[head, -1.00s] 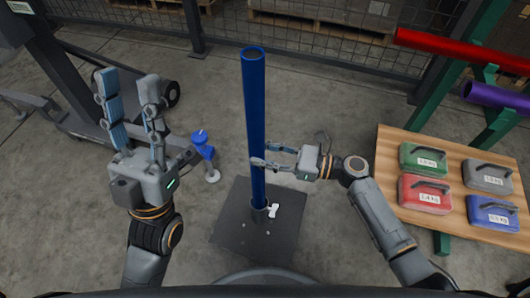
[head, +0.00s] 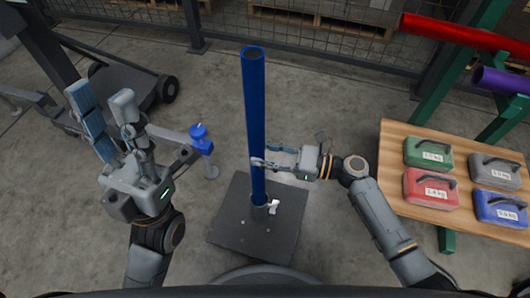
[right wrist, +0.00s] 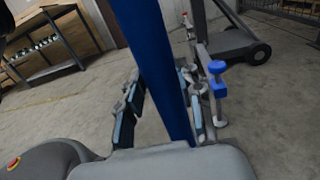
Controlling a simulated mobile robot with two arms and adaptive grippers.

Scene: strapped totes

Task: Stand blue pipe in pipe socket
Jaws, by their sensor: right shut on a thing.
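The blue pipe (head: 255,120) stands upright in the head view, with its lower end in the pipe socket (head: 262,212) on a dark square base plate (head: 250,238). My right gripper (head: 262,163) is shut on the pipe a little above the socket. In the right wrist view the pipe (right wrist: 152,60) runs between the fingers of my right gripper (right wrist: 165,110). My left gripper (head: 100,112) is open and empty, left of the pipe and apart from it. The pipe's bottom end is hidden inside the socket.
A blue-topped clamp stand (head: 200,140) is between my left gripper and the pipe. At right, a wooden table (head: 400,150) bears several coloured weight cases. Red (head: 450,38) and purple (head: 500,84) pipes lie on a green rack. A dark cart (head: 130,85) stands behind left.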

